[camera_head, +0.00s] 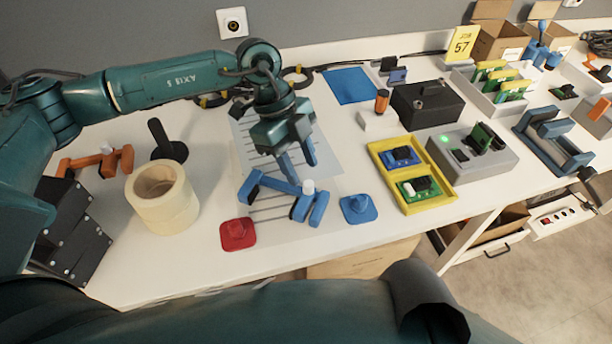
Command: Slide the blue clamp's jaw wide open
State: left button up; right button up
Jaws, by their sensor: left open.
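The blue clamp (275,184) lies on the white bench over a light sheet with dark lines. One arm of it is at the left end of its bar, and another block with a white knob (308,186) is at the right end. My left gripper (297,168) reaches down from above, with its fingers apart just behind the clamp's bar. The fingers partly overlap the clamp in view, so I cannot tell whether they touch it. My right gripper is not in view.
A red block (238,235) and a blue block (359,209) stand near the clamp's front. A tape roll (163,198) and orange clamp (95,161) are at left. A yellow tray (436,200) with circuit boards and a grey fixture (492,165) are at right.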

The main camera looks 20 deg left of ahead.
aim_at(308, 183)
pick_arm(q)
jog(key=shift+x, duration=1.85)
jog(key=shift+c, duration=0.4)
grip_shut()
